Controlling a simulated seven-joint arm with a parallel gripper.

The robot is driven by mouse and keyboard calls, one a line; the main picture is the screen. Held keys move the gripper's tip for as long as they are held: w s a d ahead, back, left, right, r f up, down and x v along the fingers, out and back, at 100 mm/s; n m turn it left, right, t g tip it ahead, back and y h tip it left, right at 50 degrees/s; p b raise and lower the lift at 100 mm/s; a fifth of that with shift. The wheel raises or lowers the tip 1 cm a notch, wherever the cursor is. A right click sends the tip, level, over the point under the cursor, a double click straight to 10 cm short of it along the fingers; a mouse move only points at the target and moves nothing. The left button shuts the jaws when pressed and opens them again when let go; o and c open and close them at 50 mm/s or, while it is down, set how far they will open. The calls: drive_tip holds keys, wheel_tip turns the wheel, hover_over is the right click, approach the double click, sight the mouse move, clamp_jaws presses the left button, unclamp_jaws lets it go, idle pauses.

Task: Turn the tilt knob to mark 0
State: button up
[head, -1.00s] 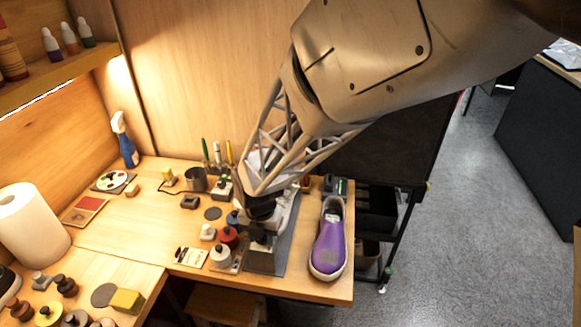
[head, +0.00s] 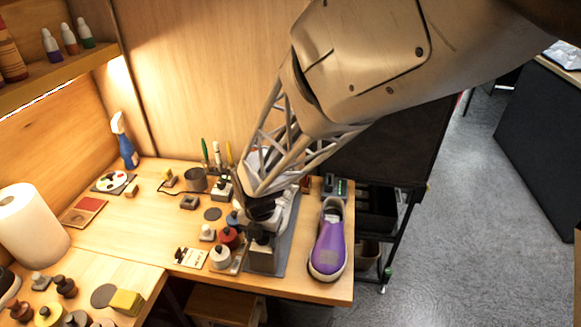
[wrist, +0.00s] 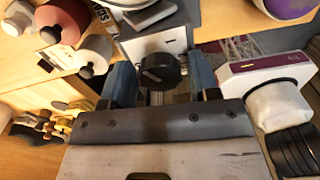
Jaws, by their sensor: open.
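A round black knob (wrist: 160,70) shows in the wrist view, between the two blue-grey fingers of my gripper (wrist: 162,78). The fingers are apart, one on each side of the knob, with a visible gap. I cannot make out a mark or pointer on the knob. A pale plate lies just behind the knob in that view. In the head view my gripper (head: 262,230) is low over the grey stand (head: 264,262) near the bench's front edge. My arm and gripper hide much of the stand there, and the scale marks cannot be read.
A purple sneaker (head: 328,240) stands close to the right of the stand. Red and white round-topped pieces (head: 228,236) stand close on its left, with a labelled card (head: 190,257) beside them. The left middle of the bench (head: 140,225) is clear.

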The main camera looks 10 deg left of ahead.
drive_tip(key=m, duration=0.3)
drive_tip(key=shift+m, duration=0.3)
idle(0.3)
drive_tip(key=m, duration=0.3)
drive_tip(key=shift+m, duration=0.8)
drive_tip(key=shift+m, duration=2.3)
drive_tip(key=shift+m, duration=2.3)
